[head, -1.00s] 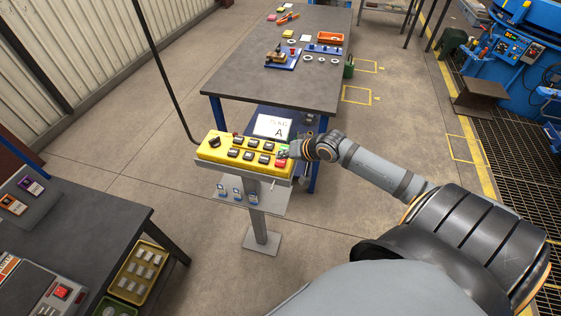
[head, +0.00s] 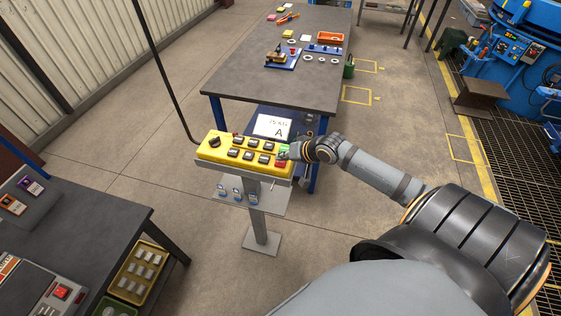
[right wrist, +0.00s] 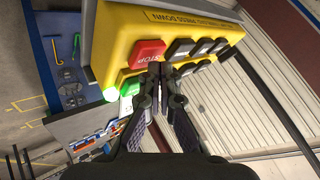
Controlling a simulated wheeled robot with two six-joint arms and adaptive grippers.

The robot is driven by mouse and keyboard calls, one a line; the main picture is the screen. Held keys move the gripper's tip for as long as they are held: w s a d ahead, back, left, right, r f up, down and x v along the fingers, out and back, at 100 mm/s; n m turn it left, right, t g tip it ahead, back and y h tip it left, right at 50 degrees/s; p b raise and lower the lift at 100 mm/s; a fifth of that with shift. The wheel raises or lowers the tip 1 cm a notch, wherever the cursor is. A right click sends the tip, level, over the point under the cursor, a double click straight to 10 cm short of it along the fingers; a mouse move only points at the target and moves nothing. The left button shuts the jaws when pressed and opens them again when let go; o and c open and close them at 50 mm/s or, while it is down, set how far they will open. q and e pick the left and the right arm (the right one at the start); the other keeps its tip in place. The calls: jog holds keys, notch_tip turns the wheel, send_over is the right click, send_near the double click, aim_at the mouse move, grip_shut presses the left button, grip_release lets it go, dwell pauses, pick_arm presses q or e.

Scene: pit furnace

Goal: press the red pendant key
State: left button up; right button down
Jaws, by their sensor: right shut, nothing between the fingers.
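The red key (head: 280,163) sits at the right end of the yellow pendant box (head: 203,152), at its near edge. In the right wrist view the red key (right wrist: 149,52) is marked STOP. A green key (right wrist: 131,86) is beside it. My right gripper (right wrist: 160,68) is shut and empty. Its fingertips are at the edge of the red key, beside a dark key; I cannot tell whether they touch it. In the head view the right gripper (head: 287,156) is at the box's right end and partly covers the keys there. My left gripper is not in view.
The box rests on a grey stand (head: 262,222). Behind it is a large workbench (head: 250,75) with parts and an orange tray (head: 331,38). A dark table (head: 95,215) is at the left. A black cable (head: 164,75) rises from the box. Floor around the stand is clear.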

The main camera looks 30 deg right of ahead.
aim_at(283, 163)
jog(key=shift+f, duration=0.45)
dwell(0.6)
jog(key=shift+r, duration=0.1)
jog(key=shift+r+p, duration=0.8)
jog(key=shift+p, duration=0.1)
jog(key=shift+r, duration=0.1)
notch_tip(283, 163, up, 5)
jog(key=p, duration=0.6)
dwell(0.3)
